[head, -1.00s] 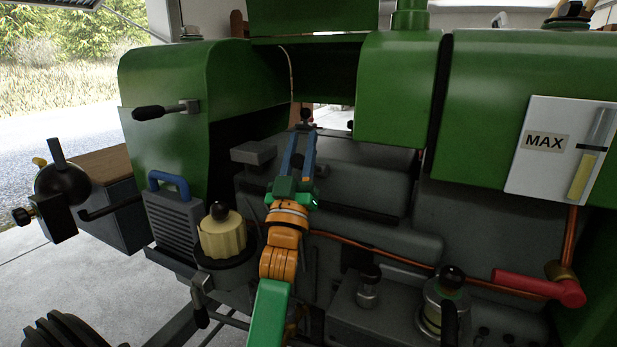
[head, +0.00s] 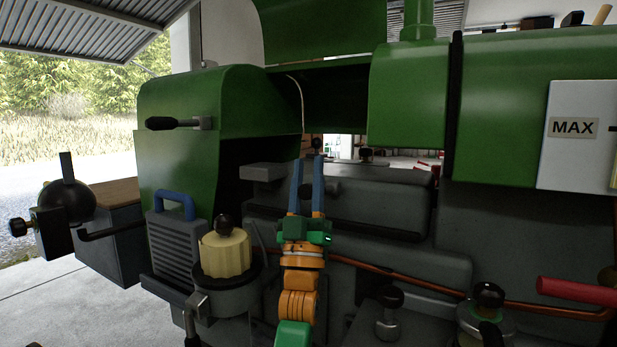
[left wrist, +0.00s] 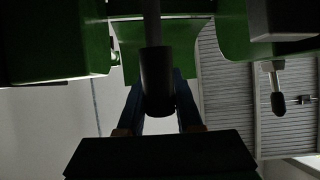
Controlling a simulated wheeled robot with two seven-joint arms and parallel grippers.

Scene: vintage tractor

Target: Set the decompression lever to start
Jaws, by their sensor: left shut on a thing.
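A lever with a black cylindrical grip (left wrist: 157,85) on a grey rod stands between my left gripper's blue fingers in the left wrist view. I take it to be the decompression lever. In the head view its small black knob (head: 316,143) shows at the fingertips, above the grey engine block. My left gripper (head: 308,162) is shut on this grip, its fingers pointing up and away from me. The lever's base is hidden in the head view. My right gripper is not in view.
The green hood (head: 180,150) at left carries another black-handled lever (head: 175,123). A cream cap (head: 224,255), a blue handle (head: 173,197), a copper pipe (head: 375,273) and a red handle (head: 577,291) surround my arm. A MAX gauge plate (head: 572,150) is at right.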

